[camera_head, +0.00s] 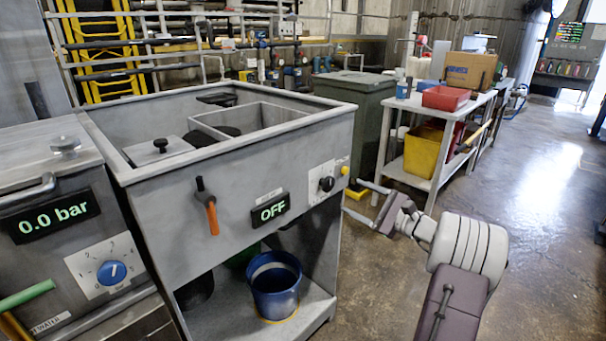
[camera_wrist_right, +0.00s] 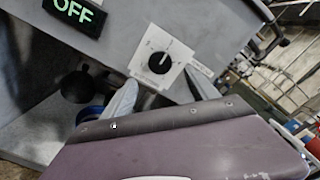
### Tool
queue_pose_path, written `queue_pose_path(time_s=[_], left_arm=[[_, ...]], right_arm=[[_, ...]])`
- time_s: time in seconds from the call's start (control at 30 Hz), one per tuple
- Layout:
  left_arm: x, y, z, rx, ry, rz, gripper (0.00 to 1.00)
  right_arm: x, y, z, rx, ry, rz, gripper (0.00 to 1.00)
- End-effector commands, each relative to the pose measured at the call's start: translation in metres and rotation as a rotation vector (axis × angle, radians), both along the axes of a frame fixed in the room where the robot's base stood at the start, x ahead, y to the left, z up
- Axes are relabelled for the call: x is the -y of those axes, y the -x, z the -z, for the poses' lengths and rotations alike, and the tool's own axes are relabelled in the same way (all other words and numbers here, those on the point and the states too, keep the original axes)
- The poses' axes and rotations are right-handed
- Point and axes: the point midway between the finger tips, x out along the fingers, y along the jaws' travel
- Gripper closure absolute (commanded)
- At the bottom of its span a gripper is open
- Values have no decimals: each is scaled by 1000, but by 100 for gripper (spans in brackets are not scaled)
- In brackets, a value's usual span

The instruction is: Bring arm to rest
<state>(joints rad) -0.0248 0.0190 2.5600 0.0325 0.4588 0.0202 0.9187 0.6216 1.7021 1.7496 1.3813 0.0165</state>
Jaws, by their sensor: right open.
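The compactor's front panel carries a display reading OFF (camera_head: 269,210), a black rotary knob (camera_head: 326,184) and an orange-handled lever (camera_head: 210,214). In the right wrist view the knob (camera_wrist_right: 158,62) shows beyond and between the two separated fingers of the right gripper (camera_wrist_right: 158,84). The gap between fingers and knob is hard to judge, but they look apart. My right arm comes in from the lower right of the head view. My left gripper is not in view.
A blue bucket (camera_head: 277,288) stands on the shelf under the compactor. At left is a unit reading 0.0 bar (camera_head: 55,216) with a blue dial (camera_head: 111,272). A grey-green bin (camera_head: 362,125) and a table (camera_head: 436,102) stand behind. Floor at right is clear.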

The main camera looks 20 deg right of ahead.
Motion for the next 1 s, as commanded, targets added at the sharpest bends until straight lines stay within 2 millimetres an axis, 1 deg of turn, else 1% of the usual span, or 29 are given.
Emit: queue_pose_path(time_s=[0.1, 0.17, 0.27, 0.3, 0.37, 0.4, 0.47, 0.5, 0.53, 0.57, 0.6, 0.7, 0.8, 0.87, 0.93, 0.97, 1.0], left_arm=[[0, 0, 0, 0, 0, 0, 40], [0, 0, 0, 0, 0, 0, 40], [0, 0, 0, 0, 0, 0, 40], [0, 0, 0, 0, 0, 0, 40], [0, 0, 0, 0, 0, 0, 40], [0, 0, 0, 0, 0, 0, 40], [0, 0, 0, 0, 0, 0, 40], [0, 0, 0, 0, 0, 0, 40], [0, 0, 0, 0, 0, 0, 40], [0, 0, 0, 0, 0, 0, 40], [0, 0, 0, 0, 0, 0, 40], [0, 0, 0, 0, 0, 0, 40], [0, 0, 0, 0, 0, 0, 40], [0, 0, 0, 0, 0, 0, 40], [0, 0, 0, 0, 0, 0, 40], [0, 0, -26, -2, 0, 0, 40], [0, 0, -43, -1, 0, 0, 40]], right_arm=[[-2, 0, 1, -5, 2, -5, 32], [-15, -1, 7, -32, 15, -31, 32], [-66, 1, 36, -153, 87, -144, 32], [-96, 7, 53, -223, 140, -215, 32], [-142, 26, 84, -335, 244, -336, 32], [-169, 43, 103, -404, 330, -421, 32], [-202, 74, 132, -494, 476, -553, 32], [-219, 97, 148, -541, 584, -639, 32], [-229, 115, 160, -569, 669, -704, 32], [-236, 133, 170, -590, 758, -769, 32], [-242, 156, 182, -606, 886, -857, 32], [-244, 201, 202, -586, 1202, -1054, 32], [-239, 227, 212, -492, 1491, -1218, 32], [-237, 237, 215, -403, 1653, -1304, 32], [-237, 244, 216, -269, 1834, -1396, 32], [-235, 241, 189, -285, 1821, -1385, 32], [-234, 241, 173, -293, 1813, -1381, 32]])
